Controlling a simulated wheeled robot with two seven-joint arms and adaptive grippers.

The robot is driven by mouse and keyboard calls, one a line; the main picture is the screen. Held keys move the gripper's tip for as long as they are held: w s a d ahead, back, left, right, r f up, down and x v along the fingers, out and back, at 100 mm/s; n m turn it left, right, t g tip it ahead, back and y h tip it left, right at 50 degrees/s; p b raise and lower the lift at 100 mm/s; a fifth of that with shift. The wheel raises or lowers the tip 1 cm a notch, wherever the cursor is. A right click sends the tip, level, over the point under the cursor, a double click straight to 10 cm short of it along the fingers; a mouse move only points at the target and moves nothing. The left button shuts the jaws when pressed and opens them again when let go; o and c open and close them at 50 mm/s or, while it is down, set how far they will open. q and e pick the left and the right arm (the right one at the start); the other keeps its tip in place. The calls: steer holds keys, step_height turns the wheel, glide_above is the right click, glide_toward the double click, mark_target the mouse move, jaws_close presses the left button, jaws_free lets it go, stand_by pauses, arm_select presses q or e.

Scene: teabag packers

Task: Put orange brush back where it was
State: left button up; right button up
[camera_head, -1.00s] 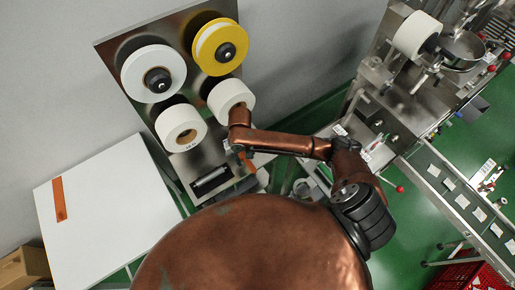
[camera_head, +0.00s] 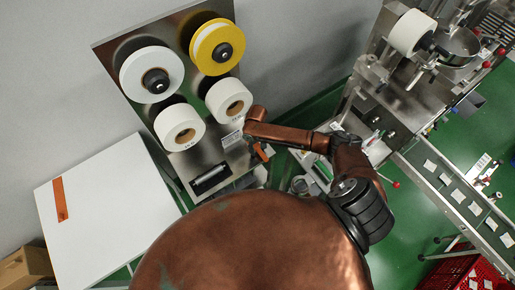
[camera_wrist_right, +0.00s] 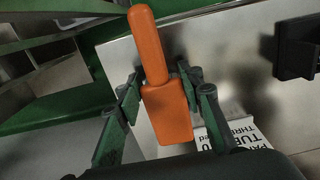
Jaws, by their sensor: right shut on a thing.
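The orange brush (camera_wrist_right: 167,113) is held between the green fingers of my right gripper (camera_wrist_right: 165,90) in the right wrist view. Its rounded handle points up and its flat, wide part sits lower, between the fingers. In the head view the brush (camera_head: 261,152) shows as a small orange piece at the right edge of the steel roll panel, below the end of my right arm. The gripper itself is mostly hidden there. My left gripper is not in view.
The steel panel (camera_head: 218,120) carries several rolls, one of them yellow (camera_head: 207,47). A white table (camera_head: 110,205) with an orange strip (camera_head: 60,199) stands at left. A steel machine (camera_head: 395,105) and conveyor (camera_head: 450,188) stand at right. A labelled sheet (camera_wrist_right: 230,130) shows near the brush.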

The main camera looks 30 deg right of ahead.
mark_target(257, 147)
steer(key=shift+f, duration=0.15)
steer(key=o, duration=1.1)
step_height(257, 147, up, 12)
steer(key=shift+w+b, duration=0.2)
steer(key=shift+b, duration=0.15)
